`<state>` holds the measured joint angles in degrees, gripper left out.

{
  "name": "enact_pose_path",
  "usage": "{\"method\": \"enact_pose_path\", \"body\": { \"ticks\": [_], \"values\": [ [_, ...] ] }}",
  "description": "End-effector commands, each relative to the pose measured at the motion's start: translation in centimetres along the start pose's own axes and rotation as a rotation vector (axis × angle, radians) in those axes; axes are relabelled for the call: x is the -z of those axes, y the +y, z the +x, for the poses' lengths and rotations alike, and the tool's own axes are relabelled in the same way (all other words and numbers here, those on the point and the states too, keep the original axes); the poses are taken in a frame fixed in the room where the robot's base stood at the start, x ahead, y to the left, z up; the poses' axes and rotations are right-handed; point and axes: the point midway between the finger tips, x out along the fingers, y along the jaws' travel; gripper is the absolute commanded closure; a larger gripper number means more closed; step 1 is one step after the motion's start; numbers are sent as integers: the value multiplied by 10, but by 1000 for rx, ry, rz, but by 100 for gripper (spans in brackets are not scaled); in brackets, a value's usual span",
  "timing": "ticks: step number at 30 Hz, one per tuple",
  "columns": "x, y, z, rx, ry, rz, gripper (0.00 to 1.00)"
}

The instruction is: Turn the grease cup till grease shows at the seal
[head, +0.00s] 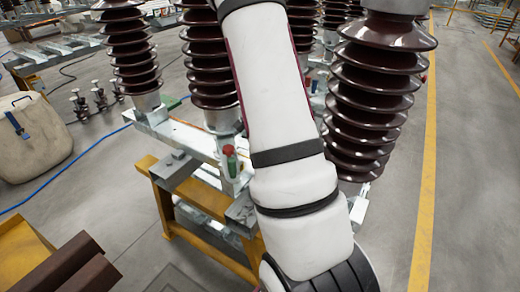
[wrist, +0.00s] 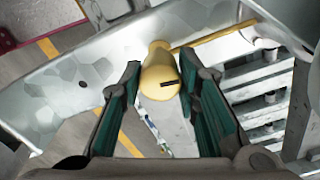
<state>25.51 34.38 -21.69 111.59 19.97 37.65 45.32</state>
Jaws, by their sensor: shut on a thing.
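The grease cup (wrist: 158,72) is a yellow, rounded cap with a short dark mark on its face. It shows in the wrist view against a galvanized steel beam (wrist: 85,75). My gripper (wrist: 160,76) has its two teal-padded fingers on either side of the cup and is shut on it. A thin yellow strip (wrist: 215,34) runs from beside the cup to the upper right; I cannot tell whether it is a pipe or grease. I cannot make out a seal with grease. In the head view my arm hides the gripper and the cup.
Brown ribbed insulators (head: 372,90) stand close on both sides of my arm. A yellow stand (head: 205,200) carries steel beams, with a red-capped green bottle-like item (head: 230,160) on it. A beige bag (head: 30,135) and blue hose lie left.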

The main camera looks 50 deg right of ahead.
Motion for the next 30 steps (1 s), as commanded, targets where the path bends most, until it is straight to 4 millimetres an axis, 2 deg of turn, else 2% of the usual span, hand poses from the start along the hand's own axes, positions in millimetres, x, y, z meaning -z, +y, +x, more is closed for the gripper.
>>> {"method": "enact_pose_path", "body": {
  "ticks": [12, 28, 29, 30],
  "values": [
    [0, -1, -1, 2, 1, 185, 98],
    [0, -1, 0, 2, 0, 209, 98],
    [0, -1, 0, 2, 0, 209, 68],
    [0, -1, 0, 2, 0, 209, 59]
  ]
}}
